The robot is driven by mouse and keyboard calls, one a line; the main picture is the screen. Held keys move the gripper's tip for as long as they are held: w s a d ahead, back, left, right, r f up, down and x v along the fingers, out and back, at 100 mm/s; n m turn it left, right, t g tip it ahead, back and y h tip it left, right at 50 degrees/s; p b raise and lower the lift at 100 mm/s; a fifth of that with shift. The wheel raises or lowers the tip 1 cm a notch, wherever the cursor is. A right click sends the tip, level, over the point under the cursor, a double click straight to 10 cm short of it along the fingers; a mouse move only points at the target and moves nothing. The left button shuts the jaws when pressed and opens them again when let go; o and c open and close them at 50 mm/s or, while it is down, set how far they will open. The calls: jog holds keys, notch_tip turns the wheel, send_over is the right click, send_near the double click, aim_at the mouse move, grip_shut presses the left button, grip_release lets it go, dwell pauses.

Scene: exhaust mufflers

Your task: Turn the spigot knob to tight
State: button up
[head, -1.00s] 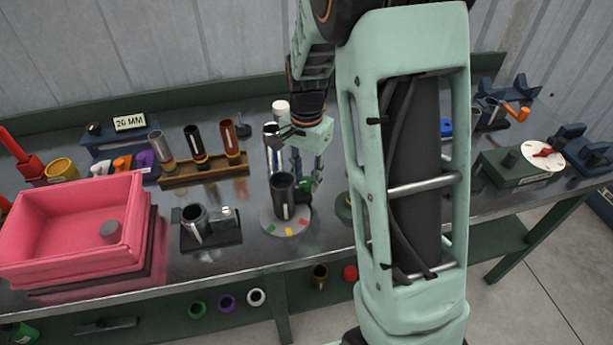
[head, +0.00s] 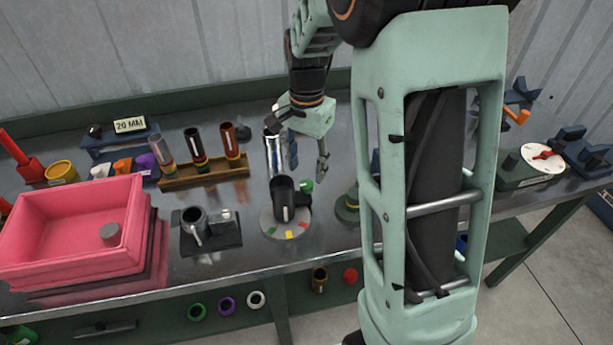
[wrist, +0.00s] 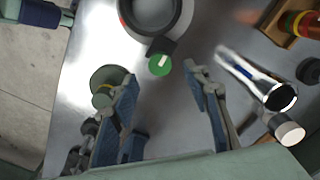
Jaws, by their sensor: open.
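A dark cup-shaped vessel (head: 283,192) stands upright on a round grey plate (head: 268,226) with green, yellow and red marks on its front rim. A green spigot knob (head: 306,186) sits on a short dark spout at the vessel's right side. The wrist view shows the knob (wrist: 160,65) face with a short white line, and part of the vessel (wrist: 153,30) at the top edge. My gripper (head: 307,168) is open above and behind the knob. In the wrist view my gripper (wrist: 161,78) has a finger on each side of the knob, apart from it and holding nothing.
A shiny metal tube (head: 273,150) stands close behind the vessel. A green round base (head: 347,207) is to its right, and a clamp block with a metal cup (head: 195,220) to its left. A pink bin (head: 75,230) and a tube rack (head: 205,175) are farther left.

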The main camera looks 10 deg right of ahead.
aim_at(306, 184)
notch_tip(306, 184, up, 7)
dwell(0.3)
jog(key=shift+r, duration=0.1)
